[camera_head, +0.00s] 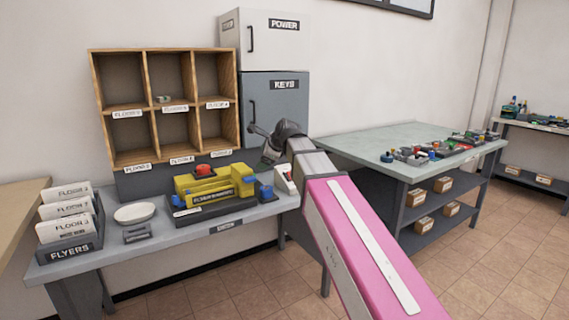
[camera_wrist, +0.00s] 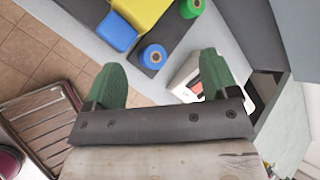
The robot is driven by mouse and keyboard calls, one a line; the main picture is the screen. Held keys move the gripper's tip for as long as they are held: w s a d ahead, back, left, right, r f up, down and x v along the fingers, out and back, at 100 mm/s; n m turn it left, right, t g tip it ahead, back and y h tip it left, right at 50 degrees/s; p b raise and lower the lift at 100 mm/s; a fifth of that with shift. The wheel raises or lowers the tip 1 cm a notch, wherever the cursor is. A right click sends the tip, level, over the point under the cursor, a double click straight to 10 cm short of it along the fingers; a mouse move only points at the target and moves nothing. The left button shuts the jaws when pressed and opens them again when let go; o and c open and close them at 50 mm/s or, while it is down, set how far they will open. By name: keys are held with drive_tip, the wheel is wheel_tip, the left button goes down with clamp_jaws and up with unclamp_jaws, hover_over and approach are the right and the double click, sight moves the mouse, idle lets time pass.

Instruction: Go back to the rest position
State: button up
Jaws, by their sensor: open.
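My gripper (camera_wrist: 162,84) shows in the wrist view with two green fingers spread apart and nothing between them. In the head view my arm reaches forward over the right end of the grey bench (camera_head: 122,255), and the fingers are hidden behind the wrist. A yellow machine (camera_head: 215,185) with a red knob and blue parts stands on the bench just left of the arm. A small white box (camera_head: 285,179) with a red mark sits at the bench's right end, partly behind the arm; in the wrist view the white box (camera_wrist: 184,78) lies near the right finger.
A wooden pigeonhole shelf (camera_head: 148,133) stands behind the bench, beside a grey KEYS cabinet (camera_head: 277,105). A FLYERS rack (camera_head: 70,247) and a white bowl (camera_head: 134,213) are at the left. A green-topped table (camera_head: 380,145) with loose items stands right. Tiled floor is open at front right.

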drive_tip(key=s+d+f+n+g+h, duration=0.1)
drive_tip(key=s+d+f+n+h, duration=0.2)
drive_tip(key=d+f, duration=0.6)
drive_tip(key=s+d+f+n+g+h, duration=0.1)
drive_tip(key=s+d+f+n+g, duration=0.25)
drive_tip(key=f, duration=0.85)
drive_tip(key=s+d+f+n+g+h, duration=0.1)
drive_tip(key=s+d+f+n, duration=0.4)
drive_tip(key=s+d+f, duration=0.2)
drive_tip(key=s+d+f+n+g+h, duration=0.1)
drive_tip(key=s+d+f+n, duration=0.5)
drive_tip(key=f, duration=0.5)
drive_tip(key=shift+s+d+h, duration=0.3)
drive_tip(key=shift+s+d, duration=0.05)
drive_tip(key=shift+s, duration=0.35)
drive_tip(key=shift+f, duration=0.1)
